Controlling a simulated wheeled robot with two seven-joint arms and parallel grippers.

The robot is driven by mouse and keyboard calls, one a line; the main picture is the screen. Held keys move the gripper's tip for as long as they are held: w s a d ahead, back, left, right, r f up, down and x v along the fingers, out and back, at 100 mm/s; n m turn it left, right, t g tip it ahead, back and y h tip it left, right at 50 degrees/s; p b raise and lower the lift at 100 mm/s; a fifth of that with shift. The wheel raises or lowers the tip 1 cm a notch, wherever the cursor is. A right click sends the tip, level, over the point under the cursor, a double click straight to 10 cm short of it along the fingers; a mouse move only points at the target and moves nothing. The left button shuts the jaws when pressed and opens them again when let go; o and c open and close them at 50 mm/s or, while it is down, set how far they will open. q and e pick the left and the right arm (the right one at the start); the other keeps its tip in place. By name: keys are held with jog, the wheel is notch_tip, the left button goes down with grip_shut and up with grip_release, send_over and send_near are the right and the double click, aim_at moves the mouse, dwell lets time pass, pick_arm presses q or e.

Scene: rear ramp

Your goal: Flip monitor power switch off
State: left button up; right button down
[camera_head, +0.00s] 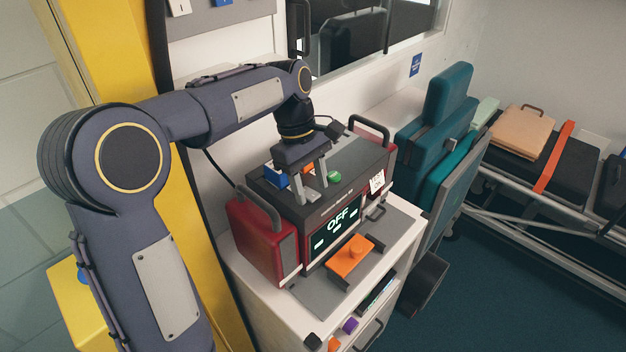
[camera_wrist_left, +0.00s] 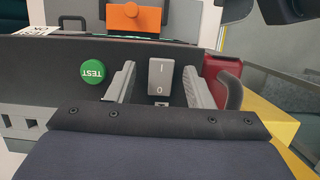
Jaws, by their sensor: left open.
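The monitor (camera_head: 352,182) is a dark box with red sides on a white cabinet. Its front screen (camera_head: 338,228) reads OFF. The light grey power switch (camera_wrist_left: 160,80), marked I and 0, is on its top panel in the left wrist view; which side is pressed I cannot tell. In the head view the switch is hidden by my gripper. My left gripper (camera_head: 311,190) is open and points down over the monitor's top. In the wrist view its fingers stand on either side of the switch, apart from it. My right gripper is not in view.
A green TEST button (camera_wrist_left: 94,70) is beside one finger; it also shows in the head view (camera_head: 334,176). An orange piece (camera_head: 350,256) lies in front of the screen. A teal seat (camera_head: 440,125) and a stretcher (camera_head: 565,165) stand to the right. A yellow pillar (camera_head: 190,200) is left.

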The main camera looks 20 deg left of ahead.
pick_arm(q)
jog(key=v, duration=0.7)
jog(key=shift+a+r, duration=0.15)
jog(key=shift+r, duration=0.25)
jog(key=shift+w, duration=0.1)
jog(key=s+f+m+t+h, duration=0.1)
jog(key=s+m+t, duration=0.15)
jog(key=s, duration=0.45)
jog(key=s+f+m+t, duration=0.1)
jog(key=s+f+m, duration=0.1)
jog(key=s+m, duration=0.35)
jog(key=s+d+f+m+t, duration=0.3)
jog(key=s+f, duration=0.5)
jog(key=s, duration=0.3)
jog(key=shift+s+d+f+m, duration=0.3)
jog(key=shift+d+f+m, duration=0.15)
jog(key=shift+m, duration=0.25)
